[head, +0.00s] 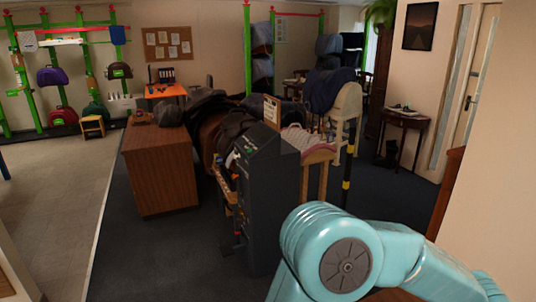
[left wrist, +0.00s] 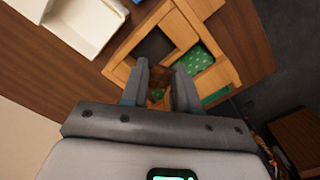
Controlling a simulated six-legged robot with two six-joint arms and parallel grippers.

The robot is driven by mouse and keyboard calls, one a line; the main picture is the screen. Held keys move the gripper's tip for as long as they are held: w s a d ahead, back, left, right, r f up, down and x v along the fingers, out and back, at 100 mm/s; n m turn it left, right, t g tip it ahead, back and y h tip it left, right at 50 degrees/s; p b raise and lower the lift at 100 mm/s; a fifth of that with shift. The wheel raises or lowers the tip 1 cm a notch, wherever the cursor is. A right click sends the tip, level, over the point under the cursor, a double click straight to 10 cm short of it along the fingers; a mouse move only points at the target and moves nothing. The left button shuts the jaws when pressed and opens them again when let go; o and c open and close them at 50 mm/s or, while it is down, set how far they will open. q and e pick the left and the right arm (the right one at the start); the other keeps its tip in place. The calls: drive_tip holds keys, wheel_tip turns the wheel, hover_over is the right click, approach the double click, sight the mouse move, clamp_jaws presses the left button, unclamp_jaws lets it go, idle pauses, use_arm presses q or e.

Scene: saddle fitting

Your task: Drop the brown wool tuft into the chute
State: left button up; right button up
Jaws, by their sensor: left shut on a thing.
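In the left wrist view my left gripper (left wrist: 161,69) is shut on the brown wool tuft (left wrist: 158,77), a small brown lump between its fingertips. Below the fingers is a light wooden frame (left wrist: 219,76) with several compartments. One compartment (left wrist: 153,46) looks dark, and another holds something green with pale dots (left wrist: 197,60). I cannot tell whether one of these openings is the chute. The height of the tuft above the frame is unclear. My right gripper shows in neither view.
A white tray (left wrist: 88,18) lies beside the frame on a brown wooden top (left wrist: 45,48). In the head view a dark grey cabinet (head: 272,200) stands mid-room, with a brown desk (head: 160,175) to its left. Bare floor (head: 65,190) lies at left.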

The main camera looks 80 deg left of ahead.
use_arm(q)
drive_tip(key=f, duration=0.1)
drive_tip(key=f+b, duration=0.1)
drive_tip(key=shift+s+f, duration=0.2)
drive_tip(key=shift+f, duration=0.2)
drive_tip(key=shift+s+d+f+b, duration=0.1)
drive_tip(key=shift+s+d+b, duration=0.15)
drive_tip(key=shift+s+b, duration=0.15)
drive_tip(key=shift+w+a+f, duration=0.25)
drive_tip(key=shift+w, duration=0.3)
drive_tip(key=o, duration=0.8)
drive_tip(key=shift+o, duration=1.4)
drive_tip(key=shift+s+d+r, duration=0.1)
drive_tip(key=shift+s+r, duration=0.05)
drive_tip(key=shift+s, duration=0.05)
drive_tip(key=shift+s+d+r, duration=0.1)
drive_tip(key=shift+s, duration=0.1)
drive_tip(key=shift+w, duration=0.25)
drive_tip(key=shift+w+a, duration=0.15)
drive_tip(key=shift+a, duration=0.05)
wheel_tip(320, 180, up, 16)
drive_tip(key=shift+s, duration=0.2)
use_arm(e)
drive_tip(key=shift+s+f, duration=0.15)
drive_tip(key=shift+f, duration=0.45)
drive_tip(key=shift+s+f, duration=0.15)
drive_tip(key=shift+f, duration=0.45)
